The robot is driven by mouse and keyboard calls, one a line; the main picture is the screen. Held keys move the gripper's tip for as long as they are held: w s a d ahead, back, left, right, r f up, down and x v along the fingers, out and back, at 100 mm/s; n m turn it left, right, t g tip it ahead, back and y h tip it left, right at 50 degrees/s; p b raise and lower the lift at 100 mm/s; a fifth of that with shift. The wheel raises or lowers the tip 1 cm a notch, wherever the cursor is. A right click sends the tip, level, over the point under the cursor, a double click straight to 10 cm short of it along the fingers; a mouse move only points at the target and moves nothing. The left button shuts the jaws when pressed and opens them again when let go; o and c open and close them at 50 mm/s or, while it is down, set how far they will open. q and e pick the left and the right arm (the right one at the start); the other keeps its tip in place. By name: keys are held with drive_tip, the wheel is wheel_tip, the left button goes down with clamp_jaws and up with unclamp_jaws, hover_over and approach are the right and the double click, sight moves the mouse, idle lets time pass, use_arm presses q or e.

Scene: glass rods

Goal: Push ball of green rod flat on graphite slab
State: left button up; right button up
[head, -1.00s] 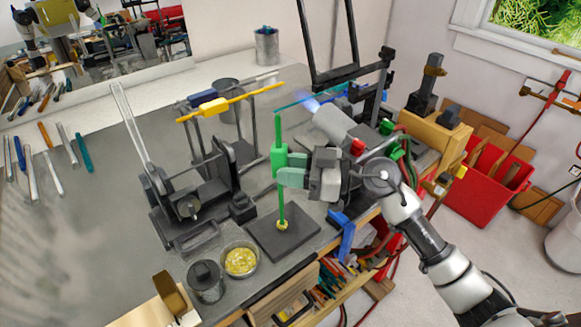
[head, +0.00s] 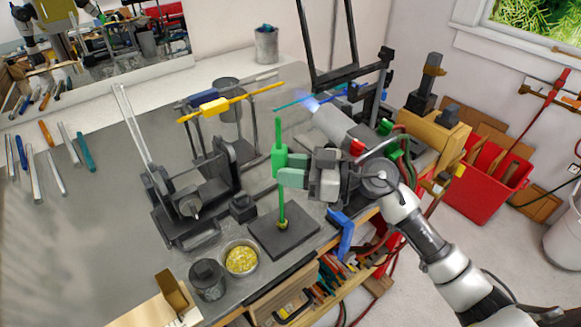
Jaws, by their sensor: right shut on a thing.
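The green rod (head: 281,195) stands nearly upright with a thicker green sleeve around its middle. My right gripper (head: 287,168) is shut on that sleeve from the right, with its pale green pads against it. A small yellowish ball (head: 283,224) is at the rod's lower end. It appears to touch the top of the dark graphite slab (head: 299,239), near its middle; how flat the ball is cannot be told at this size. My left gripper is not in view at the bench.
A bowl of yellow grains (head: 240,258) and a dark lidded jar (head: 207,280) stand left of the slab. A black rod stand (head: 189,206) is further left. A torch (head: 335,125) with a blue flame is behind my right gripper.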

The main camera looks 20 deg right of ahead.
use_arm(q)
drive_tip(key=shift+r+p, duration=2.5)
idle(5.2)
